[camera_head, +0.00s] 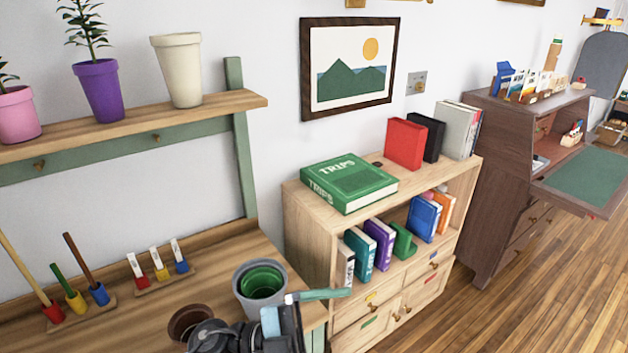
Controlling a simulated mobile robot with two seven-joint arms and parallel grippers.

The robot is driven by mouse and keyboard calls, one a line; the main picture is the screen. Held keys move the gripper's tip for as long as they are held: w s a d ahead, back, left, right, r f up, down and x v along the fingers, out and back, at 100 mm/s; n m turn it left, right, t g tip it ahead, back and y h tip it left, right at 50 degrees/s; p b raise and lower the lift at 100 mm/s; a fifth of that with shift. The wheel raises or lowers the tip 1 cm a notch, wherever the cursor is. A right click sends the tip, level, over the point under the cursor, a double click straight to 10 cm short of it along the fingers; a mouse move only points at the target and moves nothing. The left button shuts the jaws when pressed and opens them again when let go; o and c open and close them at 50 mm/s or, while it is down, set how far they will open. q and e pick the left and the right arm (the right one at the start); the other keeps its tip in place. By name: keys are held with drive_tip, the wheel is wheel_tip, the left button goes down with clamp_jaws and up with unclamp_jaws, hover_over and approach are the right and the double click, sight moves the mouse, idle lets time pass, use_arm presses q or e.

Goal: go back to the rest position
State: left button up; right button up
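A gripper of mine (281,322) shows at the bottom edge, in front of the plant bench, cut off by the frame. Its dark wrist lies to its left, so I take it to be my left one. A teal bar-like piece with a pale end (322,295) sticks out to the right at the gripper's top. I cannot tell whether the fingers hold it or how far they are open. My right gripper is not in view.
Close by the gripper are a grey pot with green pots inside (245,292) and a brown pot (187,320) on the wooden bench (215,270). A low bookcase (312,215) stands just right, with a green book (350,185) on top. Wooden floor (540,300) is clear at right.

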use_arm(q)
drive_tip(key=w+a+f+n+t+y, duration=0.1)
drive_tip(key=a+f+n+t+y, duration=1.3)
drive_tip(key=n+t, duration=0.55)
drive_tip(key=s+a+f+n+g+y, duration=0.2)
drive_tip(key=s+a+f+n+g, duration=0.1)
drive_tip(key=s+f, duration=0.6)
drive_tip(key=s+a+f+n+g+y, duration=0.3)
drive_tip(key=s+a+f+g, duration=0.3)
drive_tip(key=s+f, duration=0.4)
drive_tip(key=shift+s+a+f, duration=0.3)
drive_tip(key=shift+a+f, duration=0.05)
drive_tip(key=shift+f, duration=0.1)
drive_tip(key=shift+g, duration=0.25)
